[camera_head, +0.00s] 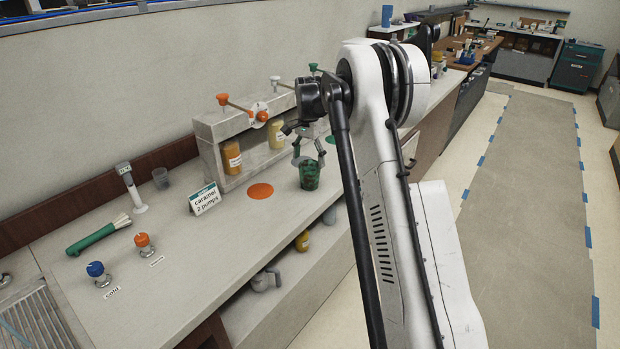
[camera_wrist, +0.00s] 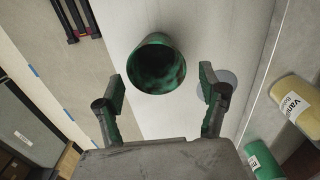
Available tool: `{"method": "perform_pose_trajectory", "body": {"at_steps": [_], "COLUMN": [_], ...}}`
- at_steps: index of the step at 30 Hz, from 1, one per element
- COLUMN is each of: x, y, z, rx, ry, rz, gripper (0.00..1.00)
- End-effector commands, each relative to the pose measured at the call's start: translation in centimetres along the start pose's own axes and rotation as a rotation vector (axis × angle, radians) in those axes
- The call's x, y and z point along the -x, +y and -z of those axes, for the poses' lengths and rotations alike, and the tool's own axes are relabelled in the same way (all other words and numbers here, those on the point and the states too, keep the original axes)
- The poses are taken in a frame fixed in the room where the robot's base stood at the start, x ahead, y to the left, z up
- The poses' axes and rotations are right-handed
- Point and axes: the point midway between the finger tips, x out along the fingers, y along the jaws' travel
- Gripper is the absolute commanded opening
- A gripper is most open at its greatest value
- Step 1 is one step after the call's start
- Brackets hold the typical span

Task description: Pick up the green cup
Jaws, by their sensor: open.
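The green cup (camera_head: 309,176) stands upright on the counter, to the right of the orange disc. In the wrist view I look into its dark, mottled inside, and its green rim (camera_wrist: 139,76) lies just beyond my fingertips. My gripper (camera_head: 308,153) is above the cup in the head view, with its fingers pointing down. In the wrist view my gripper (camera_wrist: 163,88) is open and empty, with one finger to each side of the cup's line. The cup appears slightly left of centre between them. I cannot tell the exact gap to the cup.
A pump rack with an orange bottle (camera_head: 232,157) and a yellow bottle (camera_head: 276,133) stands behind. A caramel sign (camera_head: 205,198) and the orange disc (camera_head: 260,191) are to the left. The vanilla bottle (camera_wrist: 297,103) is right of my fingers. The counter's front edge is close to the cup.

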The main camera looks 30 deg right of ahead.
Motion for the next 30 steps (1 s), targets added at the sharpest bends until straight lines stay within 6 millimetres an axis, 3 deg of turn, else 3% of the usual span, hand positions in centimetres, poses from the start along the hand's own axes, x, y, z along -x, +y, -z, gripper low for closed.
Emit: {"method": "perform_pose_trajectory", "body": {"at_steps": [10, 19, 29, 30], "x": [-2.7, -6.6, -7.2, -7.2], "y": [0.1, 0.5, 0.5, 0.5], "z": [0.0, -0.2, -0.2, -0.2], "rx": [0.000, 0.001, 0.001, 0.001], "ry": [0.000, 0.000, 0.000, 0.000], "rz": [0.000, 0.000, 0.000, 0.000], "gripper": [0.74, 0.74, 0.74, 0.68]}}
